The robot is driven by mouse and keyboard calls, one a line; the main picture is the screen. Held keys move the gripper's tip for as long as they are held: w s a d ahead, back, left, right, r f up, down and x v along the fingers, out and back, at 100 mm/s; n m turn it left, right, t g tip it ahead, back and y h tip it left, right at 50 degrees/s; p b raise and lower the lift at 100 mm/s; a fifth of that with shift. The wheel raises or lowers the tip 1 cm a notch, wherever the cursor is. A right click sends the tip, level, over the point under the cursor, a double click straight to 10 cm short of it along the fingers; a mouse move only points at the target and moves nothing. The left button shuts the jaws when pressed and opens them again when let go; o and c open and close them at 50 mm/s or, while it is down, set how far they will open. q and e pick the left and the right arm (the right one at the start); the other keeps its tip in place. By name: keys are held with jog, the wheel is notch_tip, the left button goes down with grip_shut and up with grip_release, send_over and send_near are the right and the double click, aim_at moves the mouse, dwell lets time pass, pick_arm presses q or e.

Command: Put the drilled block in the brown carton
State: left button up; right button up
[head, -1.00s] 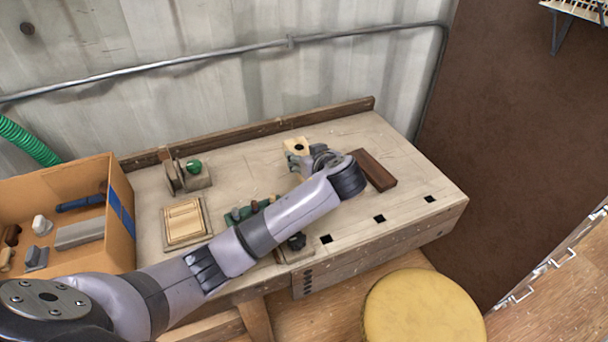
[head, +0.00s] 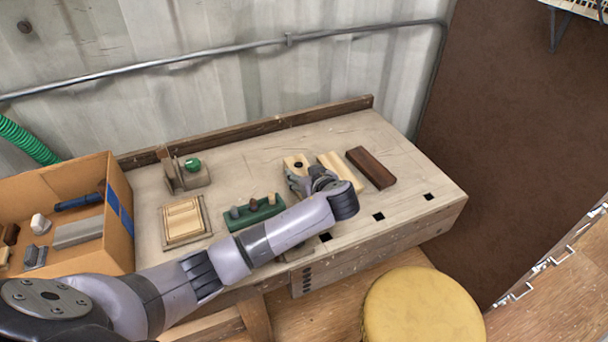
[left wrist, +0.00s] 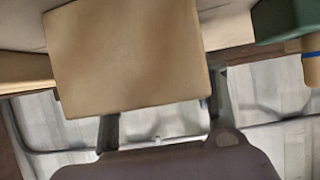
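The drilled block (head: 295,160) is pale wood with a dark round hole. It is at the fingers of my left gripper (head: 302,181), over the middle of the workbench. In the left wrist view, a large tan face of the block (left wrist: 125,55) fills the space between the two fingers, and the gripper (left wrist: 164,112) is shut on it. I cannot tell its exact height above the bench. The brown carton (head: 121,200) stands open at the left with blue tape on its side. My right gripper is not in view.
The carton holds a grey block (head: 78,232), a dark blue tool (head: 78,202) and other pieces. A green peg holder (head: 254,213), a pale framed tray (head: 183,220) and a green-knobbed fixture (head: 188,172) lie between. A pale block (head: 340,170) and dark block (head: 371,167) are right.

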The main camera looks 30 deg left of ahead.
pick_arm(q)
jog(key=o, duration=0.4)
